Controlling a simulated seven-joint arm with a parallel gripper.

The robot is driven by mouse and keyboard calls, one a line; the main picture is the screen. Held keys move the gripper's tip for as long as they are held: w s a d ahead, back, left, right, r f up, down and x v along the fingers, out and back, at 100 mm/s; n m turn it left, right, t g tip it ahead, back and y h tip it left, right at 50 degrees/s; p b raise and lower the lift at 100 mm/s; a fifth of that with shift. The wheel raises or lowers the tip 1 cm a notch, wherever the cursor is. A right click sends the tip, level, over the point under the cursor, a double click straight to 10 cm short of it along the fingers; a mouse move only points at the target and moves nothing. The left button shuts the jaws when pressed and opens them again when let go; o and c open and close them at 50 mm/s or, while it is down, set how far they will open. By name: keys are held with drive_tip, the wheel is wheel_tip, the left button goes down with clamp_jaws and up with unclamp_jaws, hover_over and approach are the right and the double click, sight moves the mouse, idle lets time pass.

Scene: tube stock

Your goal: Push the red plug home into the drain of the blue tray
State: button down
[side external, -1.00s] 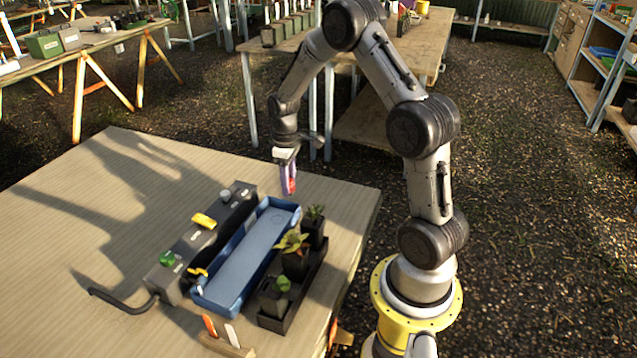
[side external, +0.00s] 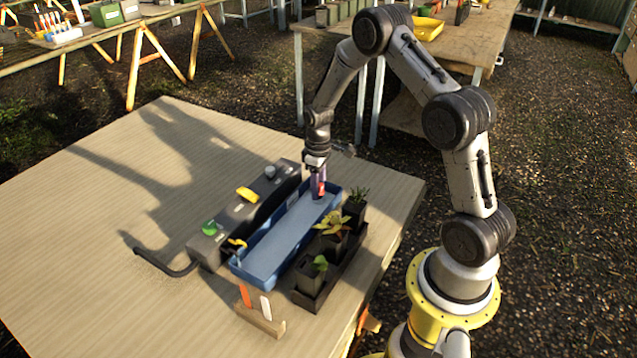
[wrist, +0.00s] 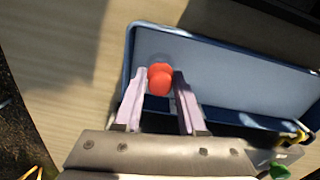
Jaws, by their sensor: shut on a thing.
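The blue tray (side external: 283,240) lies on the wooden table, long and shallow, and fills the upper right of the wrist view (wrist: 235,72). My gripper (side external: 320,192) is over the tray's far end, pointing down. In the wrist view its two pale fingers (wrist: 159,74) are shut on the red plug (wrist: 160,80), one on each side of it. The plug looks upright at that end of the tray. The drain is hidden under the plug and fingers, so I cannot tell whether the plug touches it or how deep it sits.
A dark grey box (side external: 236,222) with green, yellow and grey knobs stands along the tray's left side, with a black hose (side external: 165,264) at its near end. Potted plants in a black holder (side external: 330,270) line the right side. A wooden label block (side external: 262,318) is in front. The table's left is clear.

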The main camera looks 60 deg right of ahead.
drive_tip(key=shift+f, duration=1.05)
drive_tip(key=shift+f, duration=0.2)
drive_tip(key=shift+c, duration=2.1)
unclamp_jaws()
drive_tip(key=shift+f, duration=0.1)
drive_tip(key=shift+a, duration=0.15)
drive_tip(key=shift+s, duration=0.1)
drive_tip(key=r, duration=1.4)
drive_tip(key=shift+d+r, duration=0.25)
drive_tip(key=shift+a, duration=0.1)
